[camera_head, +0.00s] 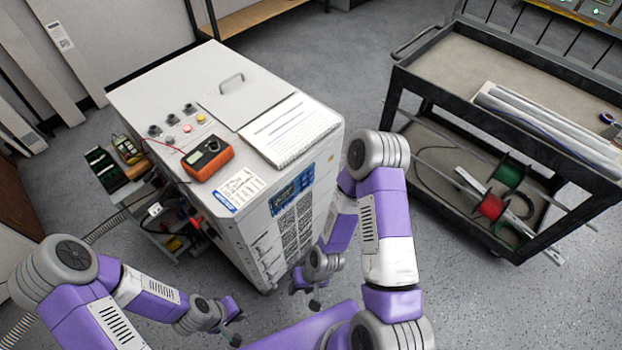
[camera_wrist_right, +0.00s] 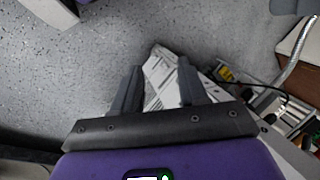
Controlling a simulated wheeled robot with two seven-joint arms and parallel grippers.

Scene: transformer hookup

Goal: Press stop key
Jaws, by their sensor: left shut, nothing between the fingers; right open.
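A white cabinet (camera_head: 160,90) stands at the centre left in the head view. Its top carries a red button (camera_head: 187,128), a yellow button (camera_head: 201,117) and several dark knobs (camera_head: 155,130). No lettering is legible, so I cannot tell which control is the stop key. My left gripper (camera_head: 236,332) is low at the bottom of the head view, shut and empty, away from the controls. My right gripper (camera_head: 312,296) is low by the cabinet's right front side. In the right wrist view its fingers (camera_wrist_right: 158,88) are apart, with a white surface beyond them.
An orange meter (camera_head: 208,158), a paper label (camera_head: 238,189) and a notepad (camera_head: 290,130) lie on the cabinet top. Trays of tools (camera_head: 160,215) are at its left side. A dark cart (camera_head: 450,60) with cable spools stands right. Grey floor lies between cabinet and cart.

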